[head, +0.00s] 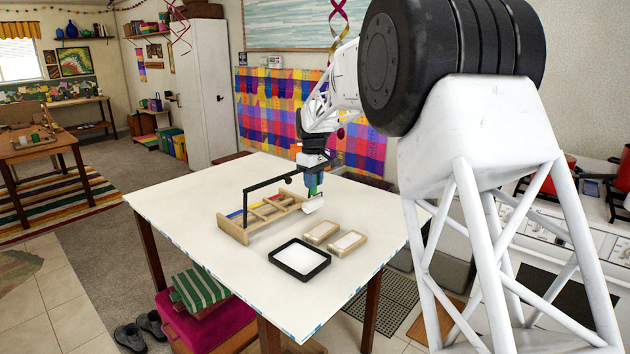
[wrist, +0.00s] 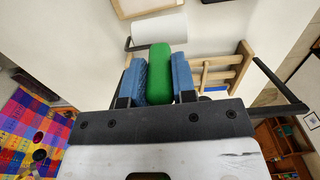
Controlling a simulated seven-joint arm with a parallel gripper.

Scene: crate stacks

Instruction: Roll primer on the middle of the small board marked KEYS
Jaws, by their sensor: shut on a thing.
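My gripper (head: 313,182) is shut on the green handle of a paint roller and holds it upright above the table. In the wrist view the green handle (wrist: 160,72) sits between the blue finger pads. The roller's white sleeve (head: 313,205) hangs just beyond the right end of a wooden rack; it also shows in the wrist view (wrist: 160,28). Two small wood-edged boards with pale faces, a left one (head: 321,232) and a right one (head: 348,243), lie in front of the sleeve. No lettering is readable, so I cannot tell which is KEYS. A black tray (head: 285,270) holds white primer.
The white table (head: 190,205) is clear at its left and front. The wooden rack (head: 233,231) stands left of the roller, with coloured pieces (head: 235,213) by it. A black bar (head: 245,208) rises beside the rack. Boxes and cloth (head: 200,290) are under the table.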

